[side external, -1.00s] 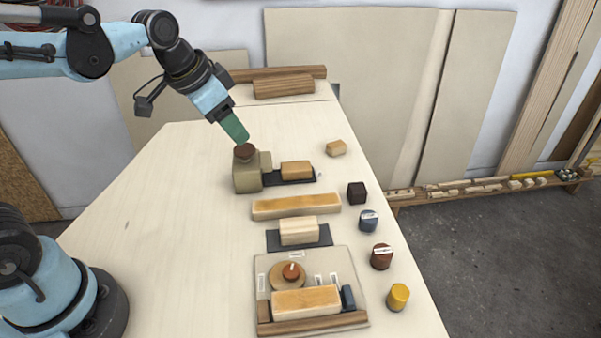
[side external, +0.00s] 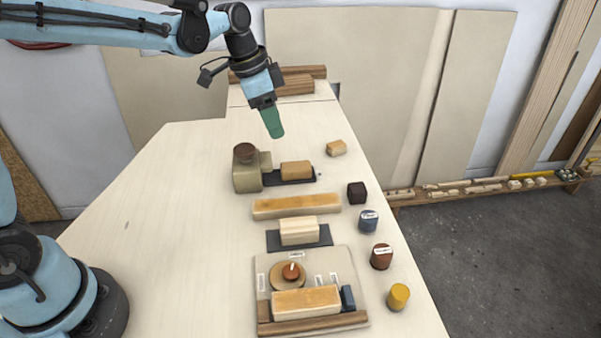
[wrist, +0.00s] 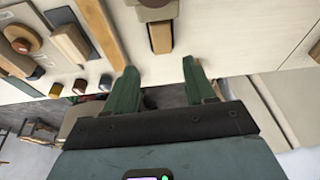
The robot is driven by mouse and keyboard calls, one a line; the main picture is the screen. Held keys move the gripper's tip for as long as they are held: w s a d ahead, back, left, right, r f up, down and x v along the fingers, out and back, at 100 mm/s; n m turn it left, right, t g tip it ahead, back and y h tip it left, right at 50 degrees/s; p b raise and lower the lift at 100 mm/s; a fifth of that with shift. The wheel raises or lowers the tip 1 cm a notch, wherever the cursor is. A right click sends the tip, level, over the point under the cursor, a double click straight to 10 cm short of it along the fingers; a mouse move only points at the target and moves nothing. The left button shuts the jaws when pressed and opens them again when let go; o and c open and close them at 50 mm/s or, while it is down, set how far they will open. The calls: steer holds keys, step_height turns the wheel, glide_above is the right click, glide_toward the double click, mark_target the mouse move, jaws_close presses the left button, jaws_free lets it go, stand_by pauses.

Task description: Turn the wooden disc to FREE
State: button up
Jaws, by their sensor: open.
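A round wooden disc (side external: 277,282) with a reddish-brown knob (side external: 291,270) lies on a pale board (side external: 340,262) at the near end of the table. A white mark shows on the knob. Small white labels (side external: 319,281) stand on the board around the disc; their words are too small to read. The disc also shows at the upper left of the wrist view (wrist: 12,33). My gripper (side external: 273,131) is raised over the far part of the table, well away from the disc. In the wrist view its green fingers (wrist: 160,70) are apart, with nothing between them.
A beige block with a dark round top (side external: 245,152) stands below and left of my gripper. Wooden blocks (side external: 296,207) lie between it and the board. Small coloured pieces (side external: 381,257) line the right edge. The table's left side is clear.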

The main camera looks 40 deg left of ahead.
steer(key=shift+w+d+f+m, duration=0.15)
steer(key=shift+w+f+m, duration=0.15)
steer(key=shift+w+f, duration=0.25)
steer(key=shift+r, duration=0.1)
steer(key=s+a+r+n+t+y, duration=0.1)
steer(key=s+a+n+t+y, duration=0.1)
steer(key=s+n, duration=0.7)
steer(key=shift+s+a+t, duration=0.6)
steer(key=shift+s+t, duration=0.7)
steer(key=shift+s, duration=2.85)
